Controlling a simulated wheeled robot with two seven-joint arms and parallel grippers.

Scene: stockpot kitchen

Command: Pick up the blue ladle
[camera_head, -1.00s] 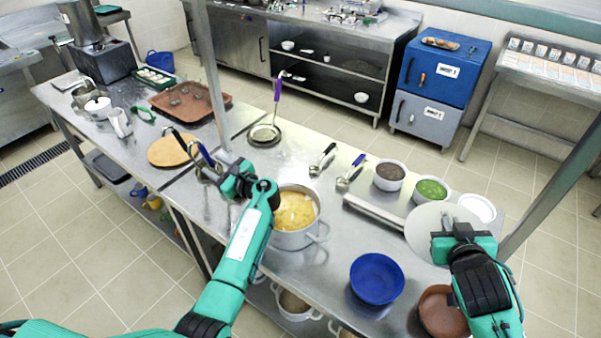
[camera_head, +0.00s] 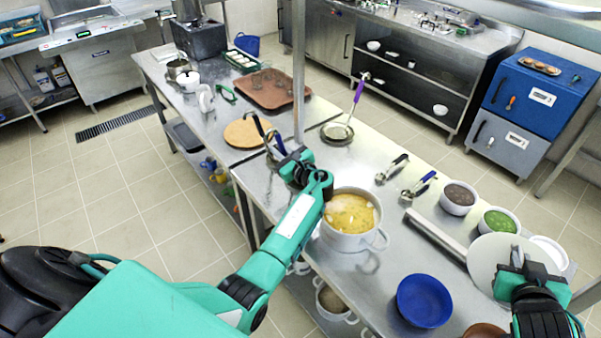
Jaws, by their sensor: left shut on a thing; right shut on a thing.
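The blue ladle (camera_head: 279,145) shows mainly as a blue handle at the edge of the steel table, left of the stockpot. My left gripper (camera_head: 292,167) is at this handle and shut on it; the jaws and the ladle's lower part are partly hidden. A black-handled utensil (camera_head: 258,125) stands just left of it. My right gripper (camera_head: 520,270) is shut on a pale round disc (camera_head: 490,256), perhaps a lid, over the table's right part.
A purple-handled strainer (camera_head: 337,132), two scoops (camera_head: 392,170), bowls of brown (camera_head: 459,197) and green food (camera_head: 499,221) and an empty blue bowl (camera_head: 424,301) sit on the table. A wooden board (camera_head: 243,133) lies to the left. A post rises behind the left gripper.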

